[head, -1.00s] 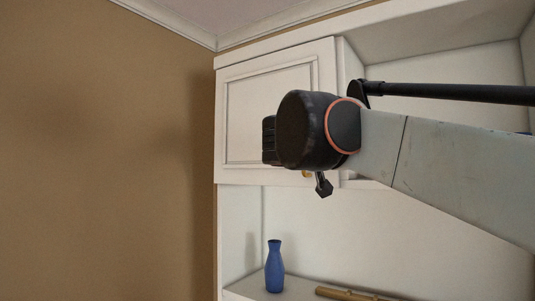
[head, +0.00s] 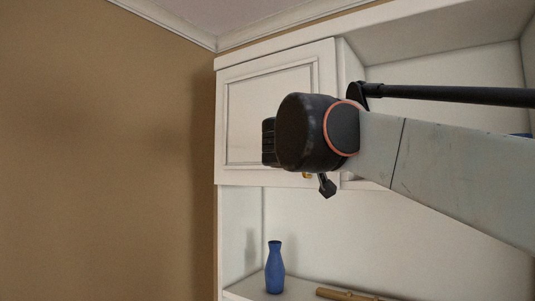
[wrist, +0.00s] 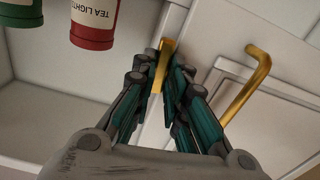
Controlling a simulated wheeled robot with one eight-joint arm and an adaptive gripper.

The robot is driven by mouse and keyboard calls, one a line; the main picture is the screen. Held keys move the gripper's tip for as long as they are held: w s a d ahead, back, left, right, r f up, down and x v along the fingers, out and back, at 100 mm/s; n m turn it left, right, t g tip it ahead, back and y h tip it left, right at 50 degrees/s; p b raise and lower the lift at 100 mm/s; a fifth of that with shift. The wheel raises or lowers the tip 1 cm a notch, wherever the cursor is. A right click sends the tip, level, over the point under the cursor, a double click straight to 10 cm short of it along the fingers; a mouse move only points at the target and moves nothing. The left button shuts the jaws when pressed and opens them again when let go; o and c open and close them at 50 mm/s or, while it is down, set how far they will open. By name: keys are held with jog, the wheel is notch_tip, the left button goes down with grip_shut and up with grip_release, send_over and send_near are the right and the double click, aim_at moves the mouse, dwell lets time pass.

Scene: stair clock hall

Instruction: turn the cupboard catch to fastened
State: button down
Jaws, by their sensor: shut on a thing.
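The white cupboard door (head: 262,85) is shut in the head view, with my dark wrist in front of its lower right part. In the wrist view a brass catch (wrist: 167,48) sits at the door's edge, and my gripper (wrist: 163,66) is shut on it, a finger on each side. A bent brass door handle (wrist: 249,83) stands to the right of the fingers in that view, apart from them. In the head view a bit of brass (head: 307,176) shows below my wrist, beside a dark finger part. The catch's exact angle is partly hidden by the fingers.
Two tins, one green (wrist: 95,10) and one red (wrist: 92,36), stand close to the left of my gripper in the wrist view. Below the cupboard, a blue vase (head: 275,268) and a wooden rod (head: 345,295) rest on a shelf. A brown wall (head: 100,160) is at the left.

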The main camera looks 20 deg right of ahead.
jog(key=shift+w+a+f+n, duration=0.2)
jog(key=shift+f+n, duration=0.1)
jog(key=shift+n, duration=2.55)
jog(key=shift+w+a+f+n, duration=0.15)
jog(key=shift+w+f+n, duration=0.15)
jog(key=shift+n, duration=2.5)
jog(key=shift+w+a+f+n, duration=0.2)
jog(key=shift+f+n, duration=0.15)
jog(key=shift+n, duration=2.5)
jog(key=c, duration=1.6)
grip_release()
jog(key=v, duration=1.2)
